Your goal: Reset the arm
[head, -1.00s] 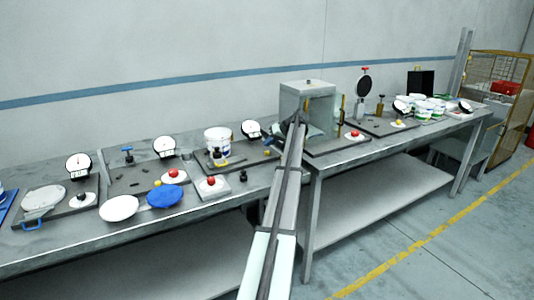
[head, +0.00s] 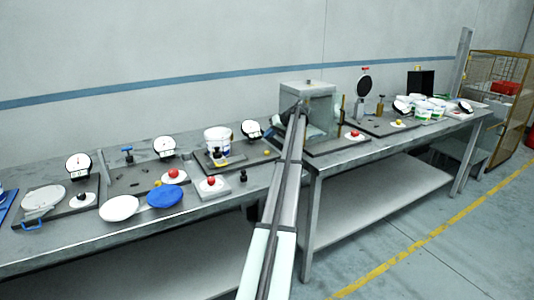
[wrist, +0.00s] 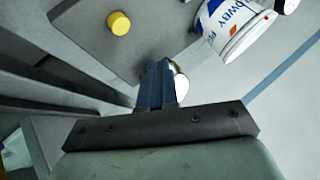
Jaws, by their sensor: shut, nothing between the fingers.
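My arm reaches forward over the gap where the two metal workbenches meet. My gripper (wrist: 158,78) shows in the wrist view with its two bluish fingers pressed together and nothing held between them. In that view a yellow round knob (wrist: 119,23) on a grey plate lies above and left of the fingertips. A white printed tub (wrist: 232,25) is to their upper right, apart from them. In the head view this tub (head: 218,139) stands on a dark base plate on the left bench. The arm's end lies to the right of it, near a clear-sided box (head: 322,108).
The left bench (head: 50,258) carries dial gauges, red-knobbed stations (head: 211,182), a white disc (head: 119,208) and a blue disc (head: 165,196). The right bench holds a black round plate on a stand (head: 363,84) and several white tubs. A wall is behind.

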